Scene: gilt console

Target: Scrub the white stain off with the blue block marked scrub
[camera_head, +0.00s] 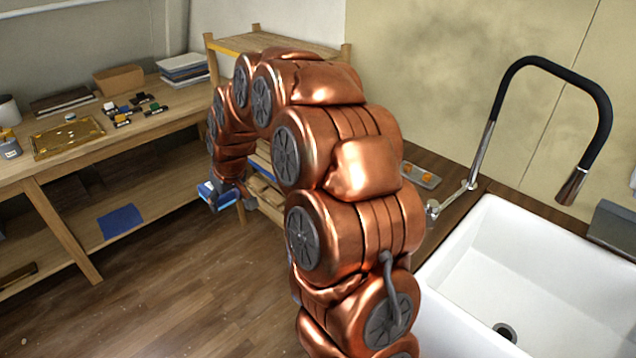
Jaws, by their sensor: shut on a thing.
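The blue block (218,199) is at the end of my copper-coloured arm, left of centre, above the floor in front of the wooden workbench. My gripper (229,192) is shut on it. The fingers are small and partly hidden, and no marking on the block can be read. A gilt panel (62,143) lies on the workbench top at the left. A small pale spot (70,117) shows near its far edge; I cannot tell whether it is the white stain. The gripper is apart from the panel, to its right and lower in the picture.
The workbench (165,119) holds several small coloured blocks (130,110), a brown box (119,79), stacked books (183,68) and jars at the left. A blue sheet (119,221) lies on its lower shelf. A white sink (530,265) with a black tap is at right. Floor at lower left is clear.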

